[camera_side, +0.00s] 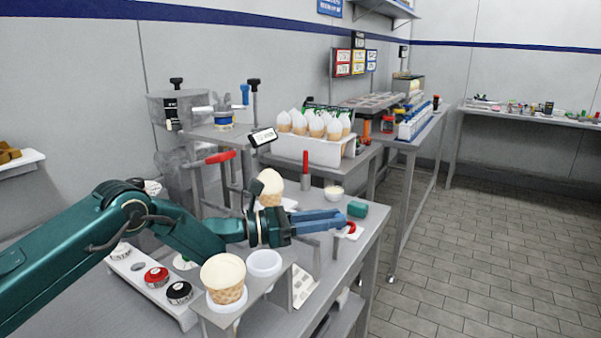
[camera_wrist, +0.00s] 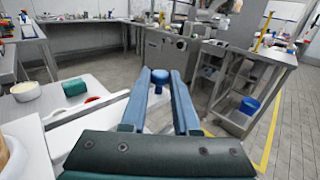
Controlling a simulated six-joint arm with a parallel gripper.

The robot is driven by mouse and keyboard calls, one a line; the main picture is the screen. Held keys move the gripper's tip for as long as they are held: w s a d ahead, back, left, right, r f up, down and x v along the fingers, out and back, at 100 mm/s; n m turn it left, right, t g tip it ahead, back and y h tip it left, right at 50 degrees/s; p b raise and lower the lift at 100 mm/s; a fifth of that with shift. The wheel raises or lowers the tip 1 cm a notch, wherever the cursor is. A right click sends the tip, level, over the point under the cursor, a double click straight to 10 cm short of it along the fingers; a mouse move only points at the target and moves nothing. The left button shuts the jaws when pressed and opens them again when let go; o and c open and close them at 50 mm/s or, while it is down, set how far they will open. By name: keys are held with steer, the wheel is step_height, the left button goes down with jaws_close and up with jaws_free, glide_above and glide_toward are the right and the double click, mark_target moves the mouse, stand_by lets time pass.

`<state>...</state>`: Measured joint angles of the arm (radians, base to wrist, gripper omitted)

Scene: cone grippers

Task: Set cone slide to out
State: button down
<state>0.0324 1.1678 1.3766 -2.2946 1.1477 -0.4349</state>
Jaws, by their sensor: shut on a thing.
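My gripper (camera_side: 338,218) reaches right over the steel table's right part in the side view. In the wrist view its two long blue fingers (camera_wrist: 158,82) are shut on a round blue knob (camera_wrist: 160,76) between their tips. The knob seems to belong to the cone slide, but its mount is hidden, and I cannot tell the slide's position. A cone with a cream-coloured top (camera_side: 223,272) stands in a white ring holder at the front. Beside it is an empty white ring (camera_side: 264,262). Another filled cone (camera_side: 270,184) stands behind my wrist.
A red part (camera_side: 350,228) on a white plate and a green block (camera_side: 357,209) lie near the fingertips. A small cream bowl (camera_side: 334,193) stands behind. A red-handled lever (camera_side: 305,165) rises nearby. A rack of cones (camera_side: 310,145) is farther back. The floor at right is clear.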

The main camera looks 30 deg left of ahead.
steer(key=c, duration=0.7)
jaws_free()
steer(key=shift+v, duration=2.6)
